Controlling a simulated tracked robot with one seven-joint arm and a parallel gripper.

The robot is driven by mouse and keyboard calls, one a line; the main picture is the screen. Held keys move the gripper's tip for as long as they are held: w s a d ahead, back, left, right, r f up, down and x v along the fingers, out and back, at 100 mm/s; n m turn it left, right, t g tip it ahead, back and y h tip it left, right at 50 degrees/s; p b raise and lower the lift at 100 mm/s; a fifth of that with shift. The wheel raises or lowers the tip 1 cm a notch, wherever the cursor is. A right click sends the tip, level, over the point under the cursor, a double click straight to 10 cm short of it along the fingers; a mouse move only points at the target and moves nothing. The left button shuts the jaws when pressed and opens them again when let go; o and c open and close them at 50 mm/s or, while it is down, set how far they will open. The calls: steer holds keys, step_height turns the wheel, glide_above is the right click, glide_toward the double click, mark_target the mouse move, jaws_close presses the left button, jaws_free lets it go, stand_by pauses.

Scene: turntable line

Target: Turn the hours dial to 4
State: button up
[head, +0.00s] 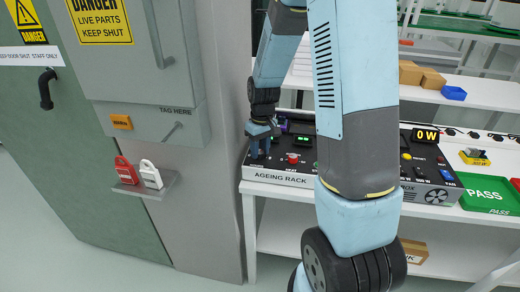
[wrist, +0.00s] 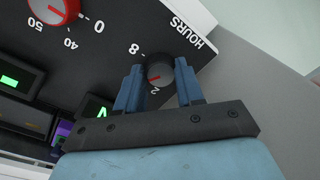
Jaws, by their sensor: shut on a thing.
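The hours dial (wrist: 160,70) is a round dark grey knob with a short red mark, at the corner of the black panel beside the printed word HOURS in the wrist view. The numerals 8 and 2 show beside it; other numerals are hidden by my fingers. The red mark slants to the lower left, between 8 and 2 and nearer the 2. My gripper (wrist: 159,75) is shut on the dial, one blue finger on each side. In the head view my gripper (head: 262,142) is down at the left end of the AGEING RACK panel (head: 280,177); the dial is hidden there.
A red dial (wrist: 52,8) with 0, 50 and 40 sits beside the hours dial. A grey cabinet (head: 200,220) stands close left of the bench. A green PASS tray (head: 485,192) lies far right.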

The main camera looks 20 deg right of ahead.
mark_target(262, 151)
steer(key=shift+w+r, duration=0.1)
steer(key=o, duration=1)
steer(key=r, duration=1.3)
steer(key=shift+w+d+r, duration=0.1)
steer(key=shift+d+r, duration=0.15)
steer(key=shift+d, duration=0.15)
steer(key=s+r+m+t, duration=0.1)
steer(key=s+r+t, duration=0.1)
steer(key=s+r, duration=0.2)
steer(key=s+r+m+t, duration=0.1)
steer(key=s+r, duration=0.4)
steer(key=s, duration=0.6)
steer(key=s+r+m+t, duration=0.1)
steer(key=s+r, duration=0.3)
steer(key=s, duration=0.4)
steer(key=shift+s+a+r+m+t+h, duration=0.2)
steer(key=shift+m+t+h, duration=0.15)
steer(key=shift+t, duration=0.55)
